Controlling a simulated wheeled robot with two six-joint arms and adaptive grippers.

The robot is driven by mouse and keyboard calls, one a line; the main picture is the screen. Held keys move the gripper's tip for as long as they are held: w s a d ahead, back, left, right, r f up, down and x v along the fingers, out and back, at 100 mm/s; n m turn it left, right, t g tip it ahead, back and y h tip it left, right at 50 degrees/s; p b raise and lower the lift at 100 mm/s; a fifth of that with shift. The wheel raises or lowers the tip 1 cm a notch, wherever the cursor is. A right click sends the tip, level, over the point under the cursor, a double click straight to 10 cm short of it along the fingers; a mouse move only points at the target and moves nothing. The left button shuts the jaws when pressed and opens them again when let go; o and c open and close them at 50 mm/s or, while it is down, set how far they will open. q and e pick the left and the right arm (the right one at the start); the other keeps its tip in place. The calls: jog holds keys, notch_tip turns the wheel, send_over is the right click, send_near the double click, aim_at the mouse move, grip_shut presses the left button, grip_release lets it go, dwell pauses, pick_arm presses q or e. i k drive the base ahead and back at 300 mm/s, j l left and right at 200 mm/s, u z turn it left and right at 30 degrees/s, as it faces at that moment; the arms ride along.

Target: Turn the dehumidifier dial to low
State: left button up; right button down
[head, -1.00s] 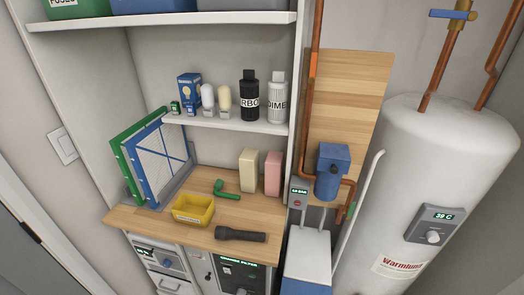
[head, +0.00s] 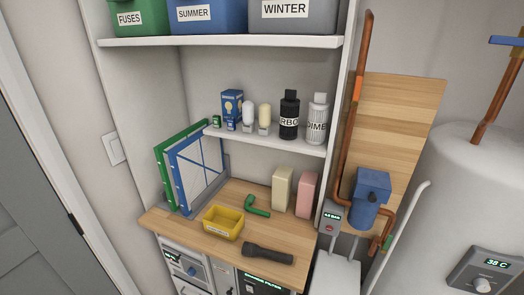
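No label reading dehumidifier is legible. Two units with displays sit under the wooden counter, cut by the bottom edge of the head view. The dark unit (head: 258,290) has a green text strip (head: 266,281) whose words are blurred; its dial is out of view. Neither of my grippers is in view.
Labelled boxes (head: 194,14) stand above. A water heater (head: 470,190) with a 38 C panel (head: 485,272) stands right.

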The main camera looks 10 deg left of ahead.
aim_at(191, 271)
jog(key=u, duration=1.1)
